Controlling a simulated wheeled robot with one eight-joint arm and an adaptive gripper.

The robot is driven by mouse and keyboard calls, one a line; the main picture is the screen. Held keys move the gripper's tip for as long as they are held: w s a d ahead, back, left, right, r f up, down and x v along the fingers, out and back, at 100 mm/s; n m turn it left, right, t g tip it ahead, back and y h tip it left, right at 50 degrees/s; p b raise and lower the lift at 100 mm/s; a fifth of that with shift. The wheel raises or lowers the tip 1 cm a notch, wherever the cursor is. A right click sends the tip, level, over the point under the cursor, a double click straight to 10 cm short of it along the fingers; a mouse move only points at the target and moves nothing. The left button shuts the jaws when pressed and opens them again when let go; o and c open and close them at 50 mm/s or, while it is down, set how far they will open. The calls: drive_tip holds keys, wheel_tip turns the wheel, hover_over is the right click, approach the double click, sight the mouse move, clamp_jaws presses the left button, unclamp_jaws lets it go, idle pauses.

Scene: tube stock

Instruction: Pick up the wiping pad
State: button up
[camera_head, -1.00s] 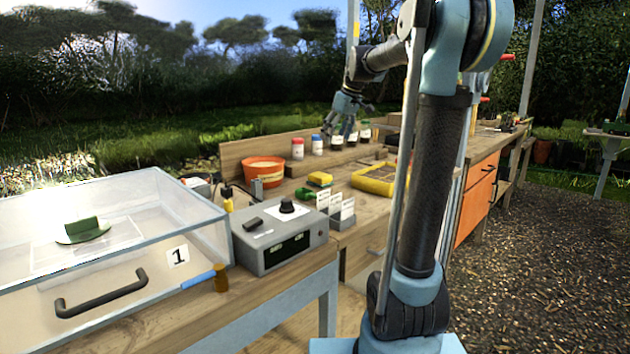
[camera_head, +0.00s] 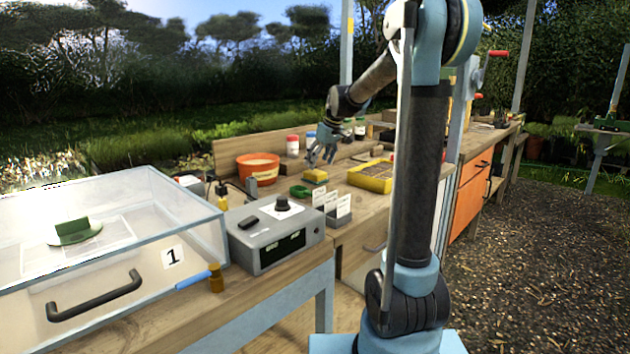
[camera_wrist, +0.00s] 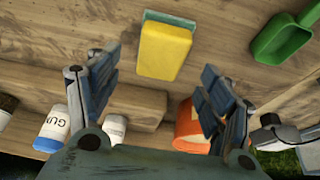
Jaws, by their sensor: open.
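The wiping pad (camera_head: 315,176) is a small yellow block with a green layer, lying on the wooden bench top. In the wrist view the pad (camera_wrist: 164,50) lies ahead of my fingertips, near the top middle, yellow face toward the camera. My gripper (camera_head: 318,155) hangs just above the pad in the head view. In the wrist view my gripper (camera_wrist: 163,85) is open with its two blue finger sets spread wide apart. Nothing is between the fingers, and the pad looks apart from them.
A green scoop (camera_wrist: 283,38) lies beside the pad. An orange pot (camera_head: 258,169), a yellow tray (camera_head: 371,176) and label cards (camera_head: 332,209) stand around it. Bottles (camera_wrist: 53,129) stand along the back. A grey device (camera_head: 274,235) and clear box (camera_head: 110,250) are nearer.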

sight(315, 172)
drive_tip(key=shift+x, duration=2.25)
drive_tip(key=c, duration=1.1)
